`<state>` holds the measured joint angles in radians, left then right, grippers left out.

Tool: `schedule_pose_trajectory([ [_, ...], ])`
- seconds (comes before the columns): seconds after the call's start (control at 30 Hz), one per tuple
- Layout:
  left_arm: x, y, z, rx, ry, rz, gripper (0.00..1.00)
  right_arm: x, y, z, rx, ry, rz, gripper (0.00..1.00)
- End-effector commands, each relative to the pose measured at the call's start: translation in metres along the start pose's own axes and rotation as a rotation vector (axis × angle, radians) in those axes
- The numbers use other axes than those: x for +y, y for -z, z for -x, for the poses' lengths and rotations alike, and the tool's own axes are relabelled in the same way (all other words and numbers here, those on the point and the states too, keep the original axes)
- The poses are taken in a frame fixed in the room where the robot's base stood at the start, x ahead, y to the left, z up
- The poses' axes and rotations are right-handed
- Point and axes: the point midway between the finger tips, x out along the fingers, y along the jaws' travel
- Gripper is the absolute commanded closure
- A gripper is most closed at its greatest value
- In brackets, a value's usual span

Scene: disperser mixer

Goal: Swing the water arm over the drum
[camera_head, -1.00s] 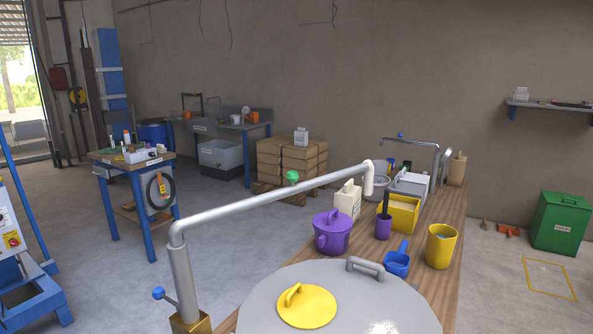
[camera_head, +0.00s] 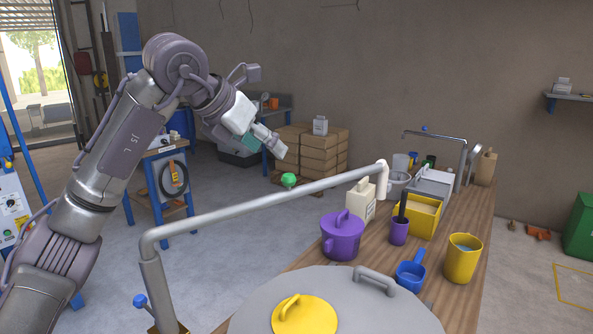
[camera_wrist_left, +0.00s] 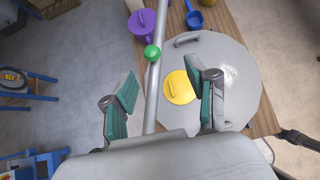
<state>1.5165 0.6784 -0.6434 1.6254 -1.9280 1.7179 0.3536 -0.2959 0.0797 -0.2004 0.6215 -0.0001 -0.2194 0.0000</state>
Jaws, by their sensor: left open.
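The water arm (camera_head: 265,203) is a grey pipe that rises from a post at the front left and runs to a down-turned white spout (camera_head: 382,180) at the right. A green knob (camera_head: 288,180) sits on its upper side. The drum (camera_head: 255,297) has a grey lid with a yellow cap; the pipe passes beyond the lid's far left side. My left gripper (camera_head: 278,146) is above and behind the green knob, apart from it. In the left wrist view the pipe (camera_wrist_left: 152,95) and green knob (camera_wrist_left: 152,52) lie between and beyond the open, empty fingers (camera_wrist_left: 160,88).
A wooden bench (camera_head: 465,225) holds a purple pot (camera_head: 342,236), a white jug (camera_head: 361,201), a yellow bin (camera_head: 422,218), a blue scoop (camera_head: 411,272) and a yellow beaker (camera_head: 463,258). Boxes (camera_head: 318,150) stand behind. The floor left of the pipe is open.

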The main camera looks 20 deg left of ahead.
Motion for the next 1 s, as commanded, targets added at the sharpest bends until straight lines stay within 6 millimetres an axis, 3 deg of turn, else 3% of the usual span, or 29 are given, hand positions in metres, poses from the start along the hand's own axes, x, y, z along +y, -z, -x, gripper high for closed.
schedule_pose_trajectory([
  [0.07, 0.011, 0.000, 0.007, 0.014, -0.048, 0.009, 0.42, 0.001, -0.001, 0.001, -0.002, -0.001, 0.001, 0.60],
  [0.17, 0.014, 0.000, 0.001, 0.021, -0.060, 0.013, 0.42, 0.002, -0.003, 0.003, -0.004, -0.002, 0.001, 0.60],
  [0.7, 0.017, 0.002, -0.103, 0.020, -0.054, 0.010, 0.42, 0.001, -0.005, 0.028, -0.011, -0.001, 0.001, 0.60],
  [1.0, 0.019, 0.003, -0.126, 0.017, -0.054, 0.009, 0.42, 0.000, -0.002, 0.032, -0.008, 0.001, 0.000, 0.60],
])
